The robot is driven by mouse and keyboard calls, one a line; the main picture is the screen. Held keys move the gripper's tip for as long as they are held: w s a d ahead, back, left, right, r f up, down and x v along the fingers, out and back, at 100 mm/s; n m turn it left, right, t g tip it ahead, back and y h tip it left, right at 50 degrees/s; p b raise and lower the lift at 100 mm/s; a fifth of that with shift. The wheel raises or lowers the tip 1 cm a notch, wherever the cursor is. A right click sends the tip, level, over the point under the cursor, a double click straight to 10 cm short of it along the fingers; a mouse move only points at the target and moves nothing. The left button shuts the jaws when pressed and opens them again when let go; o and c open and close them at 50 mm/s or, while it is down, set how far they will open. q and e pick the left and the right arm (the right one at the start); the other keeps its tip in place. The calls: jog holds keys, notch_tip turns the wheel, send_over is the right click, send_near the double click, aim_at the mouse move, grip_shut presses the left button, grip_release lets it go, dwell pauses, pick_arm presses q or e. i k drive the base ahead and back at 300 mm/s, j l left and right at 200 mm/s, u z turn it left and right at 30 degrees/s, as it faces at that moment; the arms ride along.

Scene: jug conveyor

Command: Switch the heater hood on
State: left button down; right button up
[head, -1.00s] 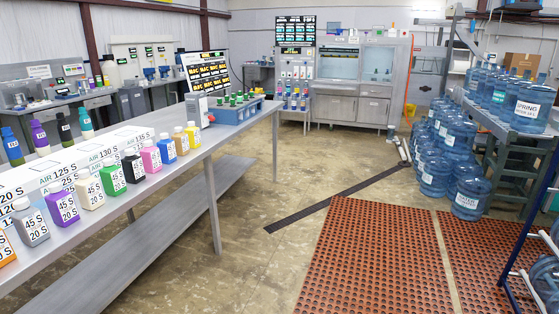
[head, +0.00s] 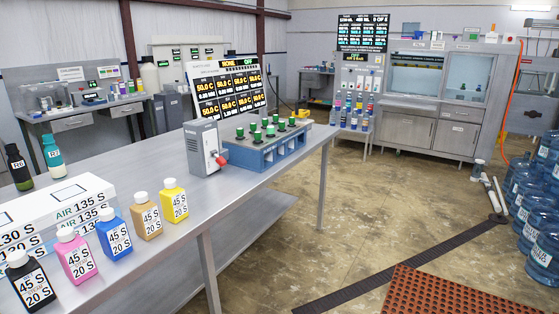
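A grey box with a red-tipped switch (head: 206,148) stands on the long steel table. Beside it is a blue block (head: 266,148) with several green-capped vials in its top. Behind them a black display (head: 228,88) reads several "50.0 C" values, with "NONE" and a green "OFF" along its top. No label in view clearly names a heater hood, so I cannot tell for sure which part is the hood. A steel cabinet with glass windows (head: 437,75) stands at the back wall. Neither of my grippers is in view.
The long steel table (head: 185,215) bears several labelled bottles and white boxes (head: 70,200). Several blue water jugs (head: 540,215) stand at right. A dark floor strip (head: 400,265) and red mat (head: 450,293) lie ahead. The concrete floor between table and cabinet is open.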

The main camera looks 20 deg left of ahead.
aim_at(221, 162)
jog(key=i, duration=1.2)
jog(key=u, duration=0.25)
